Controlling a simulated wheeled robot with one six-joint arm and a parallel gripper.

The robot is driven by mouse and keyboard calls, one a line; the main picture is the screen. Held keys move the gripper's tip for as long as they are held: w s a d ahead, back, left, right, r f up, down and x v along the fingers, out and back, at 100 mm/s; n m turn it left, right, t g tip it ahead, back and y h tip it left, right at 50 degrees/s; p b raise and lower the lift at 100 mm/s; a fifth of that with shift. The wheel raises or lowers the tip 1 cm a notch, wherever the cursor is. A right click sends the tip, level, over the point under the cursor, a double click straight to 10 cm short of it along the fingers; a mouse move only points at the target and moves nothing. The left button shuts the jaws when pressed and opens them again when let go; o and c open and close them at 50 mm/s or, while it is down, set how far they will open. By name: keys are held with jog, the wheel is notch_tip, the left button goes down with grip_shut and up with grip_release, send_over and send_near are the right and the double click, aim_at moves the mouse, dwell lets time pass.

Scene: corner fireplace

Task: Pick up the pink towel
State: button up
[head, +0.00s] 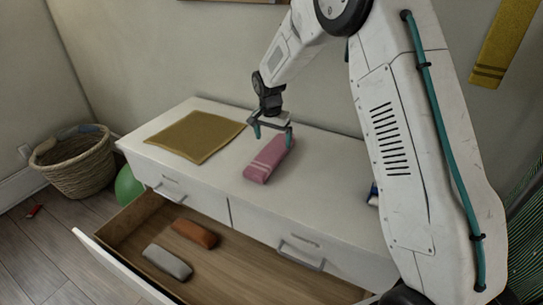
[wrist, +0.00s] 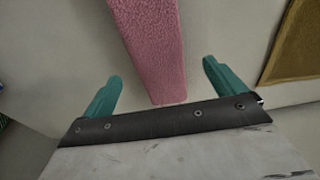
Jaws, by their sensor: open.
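The pink towel (head: 269,160) is a folded, elongated roll lying on the white dresser top (head: 220,180). In the wrist view the pink towel (wrist: 155,50) runs from the top edge down to between the fingers, with its near end close to the dark gripper bar. My gripper (head: 272,133) has teal fingers and is at the towel's far end in the head view. In the wrist view my gripper (wrist: 162,85) is open, with one finger on each side of the towel and visible gaps. I cannot tell the exact height of the fingers above the dresser top.
A mustard cloth (head: 197,136) lies flat to the left on the dresser. An open drawer (head: 140,230) below holds an orange roll (head: 195,233) and a grey roll (head: 167,262). A wicker basket (head: 75,163) and green ball (head: 128,186) are at left. A yellow towel (head: 505,42) hangs at right.

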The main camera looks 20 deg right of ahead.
aim_at(274, 148)
jog(key=f, duration=0.5)
jog(key=shift+w+d+f, duration=0.15)
jog(key=shift+d+f, duration=0.15)
jog(key=shift+d, duration=0.05)
jog(key=shift+r, duration=0.1)
jog(key=c, duration=1.1)
jog(key=shift+c, duration=0.2)
